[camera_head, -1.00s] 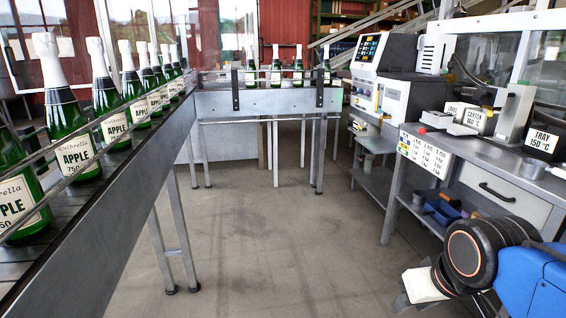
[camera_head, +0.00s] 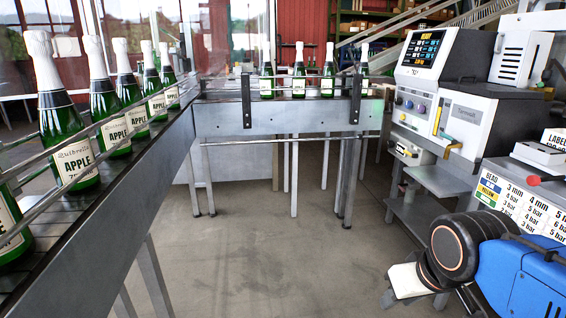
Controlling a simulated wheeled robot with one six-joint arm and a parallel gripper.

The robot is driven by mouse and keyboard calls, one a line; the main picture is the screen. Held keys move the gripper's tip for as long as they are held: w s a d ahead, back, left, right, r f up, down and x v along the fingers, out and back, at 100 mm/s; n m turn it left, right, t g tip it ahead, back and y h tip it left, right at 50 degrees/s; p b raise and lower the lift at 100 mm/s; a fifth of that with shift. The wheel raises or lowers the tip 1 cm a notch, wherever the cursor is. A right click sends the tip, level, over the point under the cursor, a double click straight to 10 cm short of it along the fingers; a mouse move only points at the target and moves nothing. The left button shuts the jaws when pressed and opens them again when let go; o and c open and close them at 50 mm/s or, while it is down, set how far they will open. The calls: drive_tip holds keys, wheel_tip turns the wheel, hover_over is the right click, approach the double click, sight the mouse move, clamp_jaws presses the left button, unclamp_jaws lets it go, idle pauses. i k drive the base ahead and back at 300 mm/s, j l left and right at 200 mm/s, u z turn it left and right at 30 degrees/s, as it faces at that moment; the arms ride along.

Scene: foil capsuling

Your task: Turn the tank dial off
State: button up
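A white and grey machine with a lit screen (camera_head: 424,47) stands at the right. Its front panel (camera_head: 425,105) carries a row of small coloured knobs, including a blue one (camera_head: 409,104). Their labels are too small to read, so I cannot tell which is the tank dial or how it is set. My arm's blue and black links show at the lower right, well below and apart from the panel. A white block at the arm's end (camera_head: 408,281) seems to be my gripper; its fingers are not clear.
A conveyor (camera_head: 150,165) with several green apple bottles (camera_head: 72,150) runs along the left, and a crossing section (camera_head: 290,118) with more bottles closes the back. A bench with a pressure chart (camera_head: 515,207) stands at right. The floor (camera_head: 270,250) between is clear.

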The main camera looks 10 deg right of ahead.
sight(398, 101)
drive_tip(key=i+z, duration=0.3)
drive_tip(key=i, duration=0.2)
drive_tip(key=i+j+z, duration=0.3)
drive_tip(key=i, duration=0.2)
drive_tip(key=i+j+z, duration=0.15)
drive_tip(key=i+z, duration=0.15)
drive_tip(key=i, duration=0.2)
